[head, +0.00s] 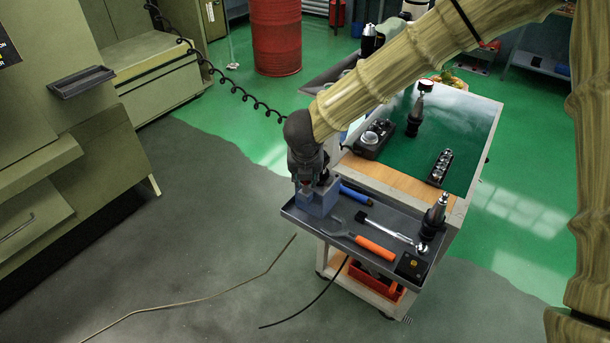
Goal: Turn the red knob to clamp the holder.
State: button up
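A blue block fixture (319,199) stands at the left end of the grey tray on the tooling cart. A small reddish spot (306,186) shows at its top left, right under my gripper; it may be the red knob, mostly hidden. My gripper (305,178) points down over the left part of the fixture, its fingers at or very near that spot. Whether they are open or shut is too small to tell. A small dark part (324,178) shows at the top of the fixture, right of my gripper; I cannot tell if it is a holder.
The grey tray (300,216) also bears an orange-handled tool (374,247), a ratchet (385,229), a blue-handled tool (356,195) and an upright metal tool holder (434,215).

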jog(key=shift+w, duration=0.1)
dwell(0.4)
jog(key=o, duration=1)
jog(key=shift+o, duration=0.2)
jog(key=shift+r, duration=0.15)
jog(key=v, duration=1.1)
jog(key=shift+s+r, duration=0.25)
jog(key=shift+r, duration=0.05)
jog(key=shift+d, duration=0.1)
